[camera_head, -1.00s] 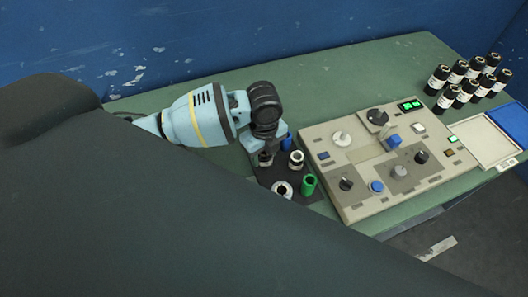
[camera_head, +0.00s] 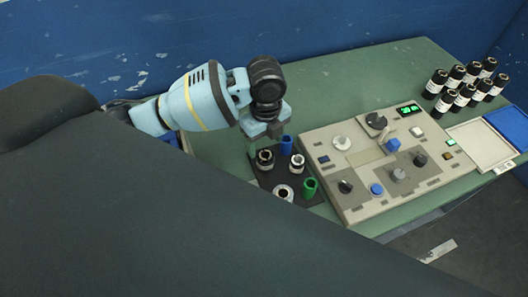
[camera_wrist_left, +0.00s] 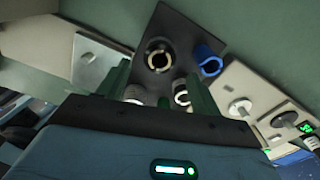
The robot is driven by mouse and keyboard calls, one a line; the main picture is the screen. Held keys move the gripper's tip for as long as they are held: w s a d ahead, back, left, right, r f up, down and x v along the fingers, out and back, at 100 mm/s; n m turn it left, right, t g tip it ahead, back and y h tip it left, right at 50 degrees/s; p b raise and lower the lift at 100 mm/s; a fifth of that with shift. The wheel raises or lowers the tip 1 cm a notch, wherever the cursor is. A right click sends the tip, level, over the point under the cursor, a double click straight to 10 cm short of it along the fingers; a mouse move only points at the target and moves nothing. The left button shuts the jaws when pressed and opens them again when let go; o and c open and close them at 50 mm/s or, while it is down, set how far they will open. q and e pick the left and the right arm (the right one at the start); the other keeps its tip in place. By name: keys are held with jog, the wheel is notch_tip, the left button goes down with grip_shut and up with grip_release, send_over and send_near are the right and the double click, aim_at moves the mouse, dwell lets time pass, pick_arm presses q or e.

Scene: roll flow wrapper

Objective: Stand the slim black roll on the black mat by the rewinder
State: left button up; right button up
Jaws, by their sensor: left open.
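The slim black roll (camera_head: 265,157) stands upright on the black mat (camera_head: 262,178), at its left side, with its pale core facing up. In the left wrist view the roll (camera_wrist_left: 158,57) shows as a dark ring near the mat's far corner (camera_wrist_left: 164,18). My left gripper (camera_head: 265,138) is open above the roll. In the left wrist view the gripper (camera_wrist_left: 158,70) has a finger to each side of the roll, with nothing held between them. The exact height gap cannot be told. My right gripper is not in view.
A blue roll (camera_head: 286,145), a black-and-white roll (camera_head: 296,164), a wide white-topped roll (camera_head: 284,193) and a green roll (camera_head: 310,187) share the mat. The grey control panel (camera_head: 340,197) lies right of it. Several labelled black rolls (camera_head: 461,91) stand far right. The back of the table is clear.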

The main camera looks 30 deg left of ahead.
aim_at(265, 156)
pick_arm(q)
jog(key=shift+r, duration=2.4)
dwell(0.4)
